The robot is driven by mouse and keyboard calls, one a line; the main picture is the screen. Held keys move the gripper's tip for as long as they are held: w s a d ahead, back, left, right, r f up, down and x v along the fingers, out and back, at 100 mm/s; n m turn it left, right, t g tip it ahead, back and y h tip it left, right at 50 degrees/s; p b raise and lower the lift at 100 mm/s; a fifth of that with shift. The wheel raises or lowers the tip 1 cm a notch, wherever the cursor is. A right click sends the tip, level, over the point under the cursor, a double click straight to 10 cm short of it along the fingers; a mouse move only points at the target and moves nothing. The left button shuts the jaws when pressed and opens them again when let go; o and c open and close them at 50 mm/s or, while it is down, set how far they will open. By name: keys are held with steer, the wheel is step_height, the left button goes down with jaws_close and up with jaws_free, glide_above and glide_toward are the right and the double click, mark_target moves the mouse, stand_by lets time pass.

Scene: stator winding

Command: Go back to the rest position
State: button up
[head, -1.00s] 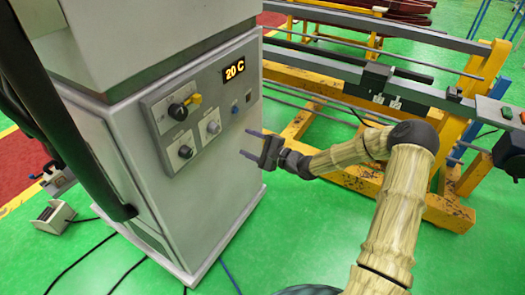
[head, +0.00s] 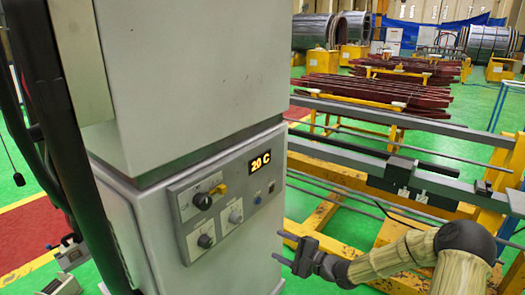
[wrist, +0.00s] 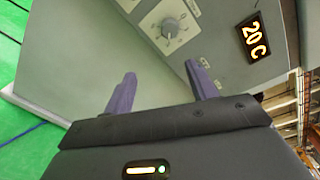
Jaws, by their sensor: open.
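My gripper (head: 279,247) is open and empty in the lower middle of the head view, just right of the control panel (head: 222,211) on the grey cabinet (head: 160,240). In the wrist view its two purple fingers (wrist: 163,90) stand wide apart with nothing between them, pointing toward the cabinet. The panel carries a black switch with a yellow handle (head: 208,197), two round knobs below it, and a lit display (head: 260,162) reading "20 C". The display also shows in the wrist view (wrist: 253,37), near a grey knob (wrist: 169,27). I see no contact between fingers and panel.
A yellow-framed machine (head: 330,205) with grey rails stands right of the cabinet, behind my arm. Stacks of dark red bars (head: 365,93) and large metal cylinders (head: 315,30) lie farther back. A black post or hose (head: 62,150) runs down the left. Green floor shows at left.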

steer(key=s+d+r+n+g+h+p, duration=0.1)
steer(key=s+n+h, duration=0.3)
steer(key=s, duration=0.4)
steer(key=s+d+r+n+g+h+p, duration=0.1)
steer(key=s+d+r+n+g+h, duration=0.3)
steer(key=s, duration=0.5)
steer(key=s+d+r+n+g+h+p, duration=0.1)
steer(key=s+d+r+n+g+h, duration=0.1)
steer(key=s+n+h, duration=0.3)
steer(key=s+r+g, duration=0.1)
steer(key=s, duration=0.3)
steer(key=shift+s+d, duration=0.15)
steer(key=shift+s, duration=0.1)
